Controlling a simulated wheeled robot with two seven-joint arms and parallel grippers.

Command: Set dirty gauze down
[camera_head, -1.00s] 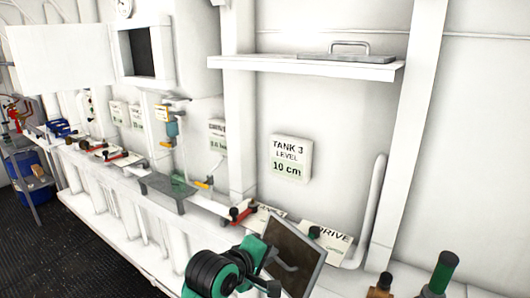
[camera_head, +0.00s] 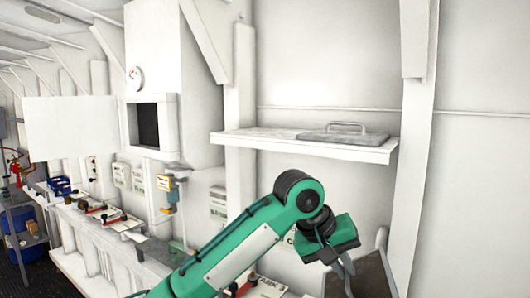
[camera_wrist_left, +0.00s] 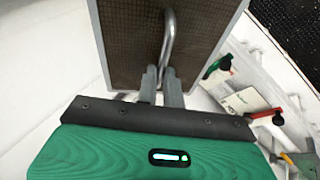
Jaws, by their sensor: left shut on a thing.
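The dirty gauze is a brown mesh panel in a light metal frame with a bent rod handle. In the head view the gauze (camera_head: 375,280) is at the bottom edge, mostly cut off. In the left wrist view the gauze (camera_wrist_left: 130,55) fills the top middle, its handle running down between my fingers. My left gripper (camera_head: 347,267) is shut on that handle, and its fingertips show in the wrist view (camera_wrist_left: 160,80). The gauze is held clear below the shelf. My right gripper is not in view.
A white wall shelf (camera_head: 260,141) holds a grey flat plate with a handle (camera_head: 343,137) on its right part; its left part is bare. A white pillar (camera_head: 412,150) stands right of the shelf. A white ledge with several valves and cards (camera_head: 110,222) runs along the left wall.

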